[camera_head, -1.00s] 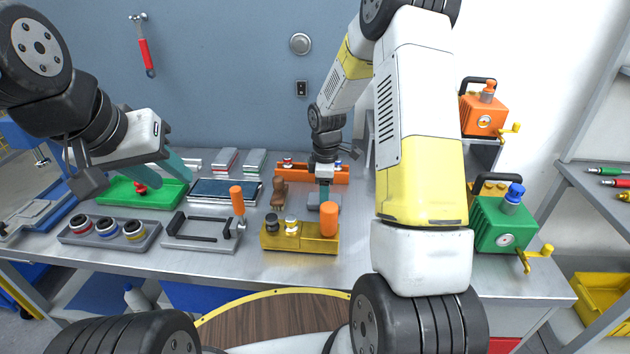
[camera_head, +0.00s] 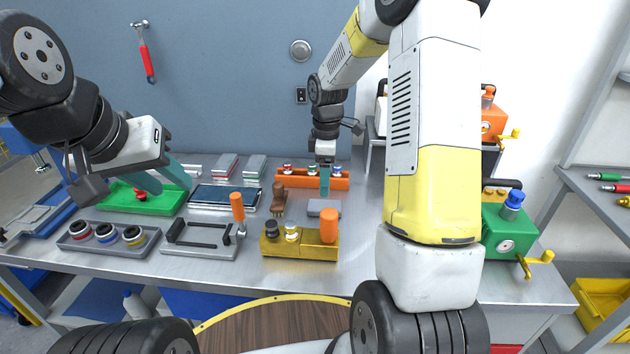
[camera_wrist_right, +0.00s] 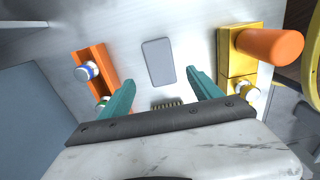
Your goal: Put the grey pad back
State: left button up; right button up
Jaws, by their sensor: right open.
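In the right wrist view the pad (camera_wrist_right: 158,62) is a plain grey rectangle, apart from both fingers. My right gripper (camera_head: 325,190) is above the bench just behind the pad; its teal fingers (camera_wrist_right: 162,82) are open and empty. My left gripper (camera_head: 178,172) hangs over the green tray; its fingers overlap in view, so its opening is unclear.
A yellow block with an orange cylinder (camera_head: 329,226) stands in front of the pad. A dark-screened tablet (camera_head: 225,196), a grey tray of ringed parts (camera_head: 72,241) and a green pump (camera_head: 510,233) also stand on the bench. Bench right of the pad is clear.

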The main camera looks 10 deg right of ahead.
jog(key=s+r+m+t, duration=0.2)
jog(key=s+r+m, duration=0.3)
jog(key=r, duration=0.7)
jog(key=s+a+r+m+t+y, duration=0.1)
jog(key=s+r+m, duration=0.3)
jog(key=s, duration=0.5)
jog(key=s+a+r+m+t+y, duration=0.1)
jog(key=s+r+m+t, duration=0.2)
jog(key=s, duration=0.7)
jog(key=shift+s+a+r+m, duration=0.15)
jog(key=shift+r+m, duration=0.3)
jog(key=shift+m, duration=0.65)
